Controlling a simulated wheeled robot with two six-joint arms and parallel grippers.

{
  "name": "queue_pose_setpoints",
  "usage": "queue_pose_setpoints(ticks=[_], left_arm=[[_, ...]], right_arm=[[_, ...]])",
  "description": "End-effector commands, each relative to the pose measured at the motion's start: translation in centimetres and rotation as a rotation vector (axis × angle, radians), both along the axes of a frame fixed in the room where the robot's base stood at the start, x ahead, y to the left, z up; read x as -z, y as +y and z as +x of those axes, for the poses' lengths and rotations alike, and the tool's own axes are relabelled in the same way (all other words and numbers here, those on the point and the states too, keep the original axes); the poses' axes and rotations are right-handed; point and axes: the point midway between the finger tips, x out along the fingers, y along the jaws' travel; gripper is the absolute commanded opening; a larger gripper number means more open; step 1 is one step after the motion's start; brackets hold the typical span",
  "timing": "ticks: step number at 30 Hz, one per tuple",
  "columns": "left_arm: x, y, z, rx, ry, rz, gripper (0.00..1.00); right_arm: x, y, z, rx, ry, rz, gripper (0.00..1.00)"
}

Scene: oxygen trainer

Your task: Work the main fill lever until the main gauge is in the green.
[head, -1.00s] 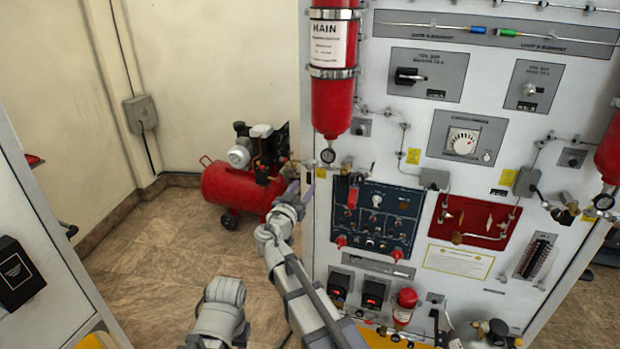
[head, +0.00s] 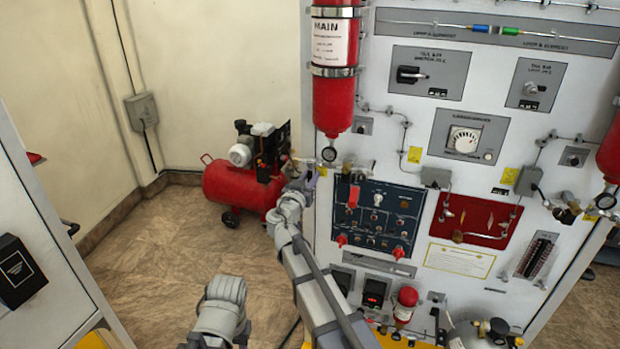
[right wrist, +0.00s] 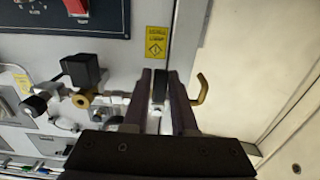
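The red main cylinder (head: 333,75) hangs on the white panel. The small round main gauge (head: 328,154) sits under it; its needle and green zone are too small to read. My right gripper (head: 308,180) is at the panel's left edge, just below and left of the gauge. In the right wrist view, my right gripper's fingers (right wrist: 160,88) stand on either side of a dark upright piece (right wrist: 158,88), apparently the main fill lever's grip. Whether they press on it is unclear. Only a part of my left arm shows, low in the head view; its gripper is out of sight.
A brass hook (right wrist: 203,88) is just right of the fingers in the right wrist view, and a brass valve fitting (right wrist: 82,100) is to their left. A dark blue switch panel (head: 377,215) is below the gauge. A red compressor (head: 240,185) stands on the floor behind.

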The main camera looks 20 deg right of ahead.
Motion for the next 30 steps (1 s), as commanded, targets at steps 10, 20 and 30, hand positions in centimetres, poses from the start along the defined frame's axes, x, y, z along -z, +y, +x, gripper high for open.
queue_pose_setpoints(ticks=[10,20,30], left_arm=[[0.0,0.0,0.0,0.0,0.0,0.0,0.44],[0.0,0.0,0.0,0.0,0.0,0.0,0.44],[-0.11,0.0,0.0,0.0,0.0,0.0,0.44]], right_arm=[[0.0,0.01,0.0,0.0,0.0,0.0,0.0],[0.0,-0.01,-0.03,0.0,0.004,-0.007,0.0],[-0.1,-0.6,-0.44,0.0,0.097,-0.143,0.0]])
